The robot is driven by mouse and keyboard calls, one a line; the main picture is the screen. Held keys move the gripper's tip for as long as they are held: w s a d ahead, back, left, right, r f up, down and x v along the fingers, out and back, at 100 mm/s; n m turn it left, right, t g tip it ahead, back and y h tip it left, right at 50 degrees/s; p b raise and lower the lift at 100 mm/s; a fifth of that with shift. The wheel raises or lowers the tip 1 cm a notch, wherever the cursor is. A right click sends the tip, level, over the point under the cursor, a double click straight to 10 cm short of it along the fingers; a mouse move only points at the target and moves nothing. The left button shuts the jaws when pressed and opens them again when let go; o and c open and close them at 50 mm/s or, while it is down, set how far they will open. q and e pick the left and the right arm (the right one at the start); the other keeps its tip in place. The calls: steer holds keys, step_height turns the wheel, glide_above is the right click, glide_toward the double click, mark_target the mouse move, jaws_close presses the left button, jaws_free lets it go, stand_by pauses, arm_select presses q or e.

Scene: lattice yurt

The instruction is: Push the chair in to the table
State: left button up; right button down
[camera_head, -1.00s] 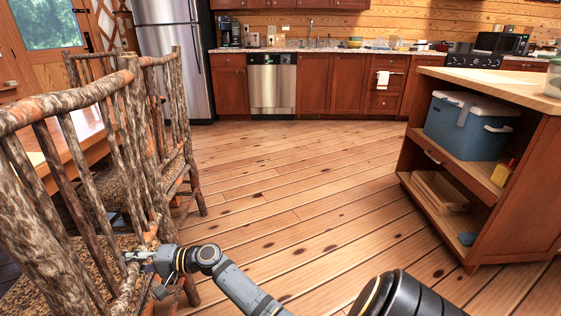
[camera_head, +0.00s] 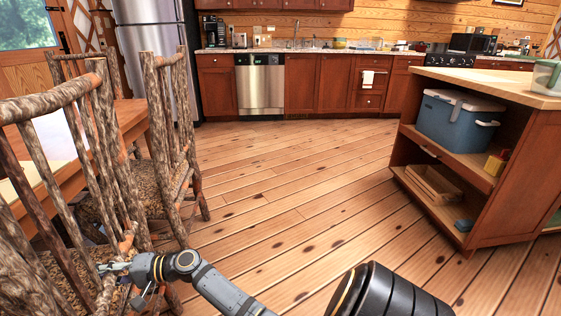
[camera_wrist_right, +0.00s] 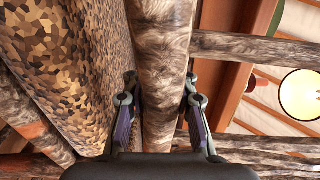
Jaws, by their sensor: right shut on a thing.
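A rustic log chair (camera_head: 40,106) with a bark-covered back fills the left of the head view. My right gripper (camera_head: 110,268) is low at this chair's back. In the right wrist view, its two fingers (camera_wrist_right: 160,105) lie on either side of a thick bark-covered post (camera_wrist_right: 160,45) of the chair and are shut on it. The chair's mottled seat (camera_wrist_right: 65,60) shows beside the post. The wooden table (camera_head: 133,112) stands behind the chair's slats, partly hidden by them. My left gripper is not in view.
A second log chair (camera_head: 168,90) stands just beyond the held one, along the table. A kitchen island (camera_head: 520,170) with a blue cooler (camera_head: 455,120) stands at the right. The plank floor (camera_head: 290,190) between is clear. The refrigerator (camera_head: 150,50) and cabinets line the back.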

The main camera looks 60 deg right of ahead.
steer(key=shift+s+d, duration=0.25)
steer(key=shift+s, duration=0.05)
steer(key=c, duration=0.9)
jaws_free()
steer(key=shift+r, duration=0.1)
steer(key=shift+d, duration=0.1)
steer(key=b+v, duration=0.1)
steer(key=v, duration=1)
steer(key=shift+s+d, duration=0.25)
steer(key=shift+s, duration=0.05)
